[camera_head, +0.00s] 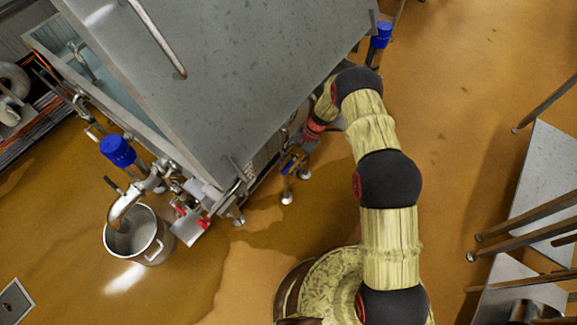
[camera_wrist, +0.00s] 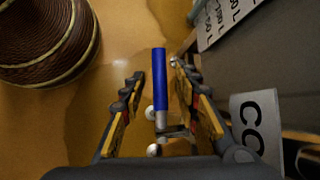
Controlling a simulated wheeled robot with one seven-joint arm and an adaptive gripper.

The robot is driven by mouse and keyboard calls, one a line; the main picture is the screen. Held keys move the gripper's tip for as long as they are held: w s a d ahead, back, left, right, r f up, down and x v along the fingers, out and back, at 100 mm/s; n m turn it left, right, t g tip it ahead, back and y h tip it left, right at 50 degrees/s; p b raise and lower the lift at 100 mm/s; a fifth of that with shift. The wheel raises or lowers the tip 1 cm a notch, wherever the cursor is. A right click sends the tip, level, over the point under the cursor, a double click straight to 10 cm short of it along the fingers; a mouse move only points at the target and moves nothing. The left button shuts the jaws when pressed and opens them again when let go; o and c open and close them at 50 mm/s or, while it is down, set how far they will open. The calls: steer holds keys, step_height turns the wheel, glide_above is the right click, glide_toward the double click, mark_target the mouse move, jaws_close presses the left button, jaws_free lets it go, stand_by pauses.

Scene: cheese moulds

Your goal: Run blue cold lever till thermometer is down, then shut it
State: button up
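The blue lever (camera_wrist: 160,80) stands lengthwise between the two fingers of my gripper (camera_wrist: 157,84) in the wrist view. Its lower end is silver and meets a metal fitting. My gripper is open around the lever, with a clear gap on the left; the right finger is closer, and I cannot tell whether it touches. A plate lettered "CO" (camera_wrist: 258,122) is right of the gripper, its rest cut off. In the head view my gripper (camera_head: 291,163) is at the near right corner of the metal vat (camera_head: 235,75), partly hidden by my arm. I cannot make out a thermometer.
A scale plate with litre marks (camera_wrist: 222,18) is at the wrist view's upper right. In the head view, a metal pot (camera_head: 160,243) stands under a spout at left, near red-handled fittings (camera_head: 203,222). Metal tables (camera_head: 548,165) stand at right. Wet floor is open between.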

steer(key=v, duration=1.1)
steer(key=shift+w+d+r, duration=0.15)
steer(key=shift+w+r, duration=0.05)
steer(key=shift+r, duration=0.05)
stand_by(0.7)
steer(key=s+d+f+n+g+h, duration=0.1)
steer(key=s+d, duration=0.1)
steer(key=s, duration=0.4)
steer(key=s+d+r+n+t+h, duration=0.1)
steer(key=s+d+r+n+t, duration=0.1)
steer(key=s+r, duration=0.6)
steer(key=s+d+r+n+t+h, duration=0.2)
steer(key=s+r, duration=0.7)
steer(key=r, duration=1.4)
steer(key=s+d+r+n+t+h, duration=0.2)
steer(key=s+d+r+t, duration=0.3)
steer(key=r, duration=1.1)
steer(key=shift+s+r+t, duration=0.15)
steer(key=shift+s+t, duration=0.85)
steer(key=shift+s, duration=0.8)
